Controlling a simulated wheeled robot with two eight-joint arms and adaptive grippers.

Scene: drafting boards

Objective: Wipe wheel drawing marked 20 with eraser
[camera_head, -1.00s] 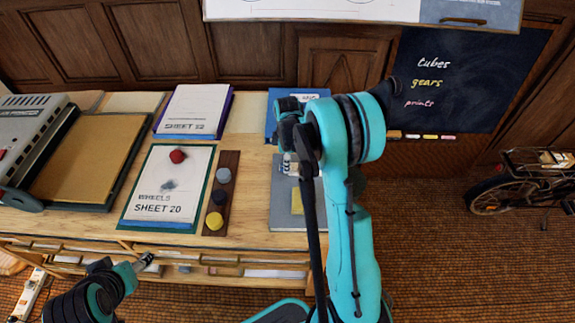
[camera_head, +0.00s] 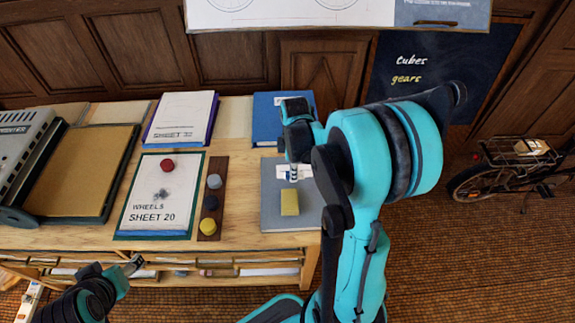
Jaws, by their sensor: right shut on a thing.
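The sheet marked WHEELS SHEET 20 (camera_head: 140,200) lies on a green-edged board on the wooden desk. A grey smudged mark (camera_head: 161,194) shows on it, below a red round knob (camera_head: 167,165). My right gripper (camera_head: 292,178) points down over the grey folder, right of the sheet. A yellow block (camera_head: 290,203), which looks like the eraser, is at its fingertips; the gripper is shut on it. I cannot tell whether the block touches the folder. My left gripper (camera_head: 133,265) is low at the desk's front edge, away from the sheet; its fingers are too small to read.
A dark strip with several round knobs (camera_head: 211,202) lies between the sheet and the grey folder (camera_head: 308,215). A grey machine (camera_head: 20,150) and tan board (camera_head: 80,170) fill the left.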

